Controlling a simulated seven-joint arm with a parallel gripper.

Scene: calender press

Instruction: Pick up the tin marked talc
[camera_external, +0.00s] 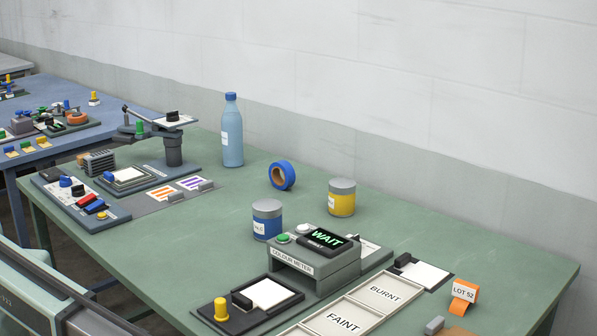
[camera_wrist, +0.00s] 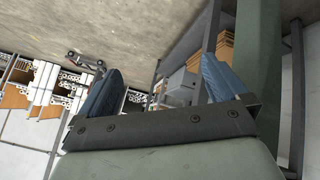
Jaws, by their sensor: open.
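Two tins with grey lids stand upright on the green table. The blue tin (camera_external: 267,222) has a small white label. The yellow tin (camera_external: 342,201) stands behind it to the right, also with a pale label. The print on both labels is too small to read, so I cannot tell which is marked talc. My gripper (camera_wrist: 163,78) shows in the wrist view with its two blue fingers wide apart and nothing between them. It is not seen in the external view. No tin shows in the wrist view, which looks toward the floor and shelving.
The colour meter (camera_external: 312,262) stands close in front of the tins. A roll of blue tape (camera_external: 283,175) and a tall blue bottle (camera_external: 232,140) are behind and left. A balance-like stand (camera_external: 173,150) is further left. The table right of the yellow tin is clear.

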